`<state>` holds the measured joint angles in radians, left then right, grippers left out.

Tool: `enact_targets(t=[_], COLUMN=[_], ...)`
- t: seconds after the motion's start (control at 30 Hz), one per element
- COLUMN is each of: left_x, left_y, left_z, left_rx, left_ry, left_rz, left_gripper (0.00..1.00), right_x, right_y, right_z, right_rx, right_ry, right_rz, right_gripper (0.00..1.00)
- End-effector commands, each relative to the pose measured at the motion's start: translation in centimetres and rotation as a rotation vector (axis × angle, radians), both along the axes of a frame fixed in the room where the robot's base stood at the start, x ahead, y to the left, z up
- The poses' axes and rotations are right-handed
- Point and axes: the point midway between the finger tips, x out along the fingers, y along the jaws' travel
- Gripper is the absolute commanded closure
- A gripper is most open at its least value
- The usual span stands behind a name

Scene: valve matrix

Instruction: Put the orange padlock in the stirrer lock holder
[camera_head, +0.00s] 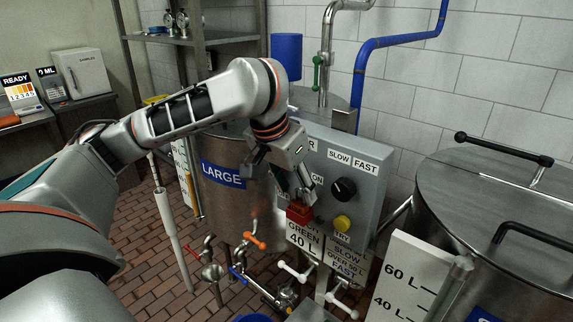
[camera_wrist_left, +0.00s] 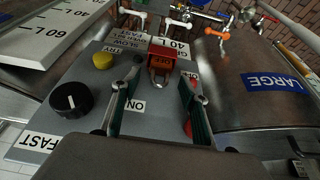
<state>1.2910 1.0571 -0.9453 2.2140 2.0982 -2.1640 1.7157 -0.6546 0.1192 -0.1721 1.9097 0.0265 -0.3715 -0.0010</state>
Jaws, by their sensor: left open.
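The orange padlock (camera_head: 299,212) is at the lower part of the grey stirrer control panel (camera_head: 372,161), just beyond my fingertips. In the left wrist view the padlock (camera_wrist_left: 164,56) shows its orange-red body and a metal shackle that points toward my gripper. My left gripper (camera_head: 297,190) is open, with its two green-and-grey fingers (camera_wrist_left: 161,80) spread on either side of the shackle and apart from it. I cannot make out the lock holder separately from the padlock, nor how the padlock is seated. My right gripper is not in view.
The panel carries a black knob (camera_head: 343,189) and a yellow button (camera_head: 342,222) close to my fingers. A LARGE tank (camera_head: 232,205) stands behind my arm, and a lidded steel tank (camera_head: 500,210) at right. Pipes and valves (camera_head: 254,240) are below.

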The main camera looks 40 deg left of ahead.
Motion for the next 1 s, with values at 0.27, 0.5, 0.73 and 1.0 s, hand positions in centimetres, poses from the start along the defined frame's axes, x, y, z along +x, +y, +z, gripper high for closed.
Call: enact_targets(t=[0.27, 0.5, 0.73, 1.0], left_x=[-1.5, -2.7, -3.4, -3.5], left_y=[0.1, 0.3, 0.3, 0.3], left_z=[4.0, 6.8, 8.1, 8.4], left_rx=[0.001, 0.001, 0.001, 0.001], left_ry=[-0.005, -0.004, -0.001, 0.000], left_rz=[-0.001, 0.000, 0.000, 0.000], left_gripper=[0.56, 0.56, 0.56, 0.56], right_x=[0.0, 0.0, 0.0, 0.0], right_y=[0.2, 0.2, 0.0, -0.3], right_z=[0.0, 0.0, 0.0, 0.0], right_rx=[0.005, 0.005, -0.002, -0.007], right_ry=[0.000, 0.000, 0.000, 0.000], right_rz=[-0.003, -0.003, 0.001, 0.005], right_gripper=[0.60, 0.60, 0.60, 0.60])
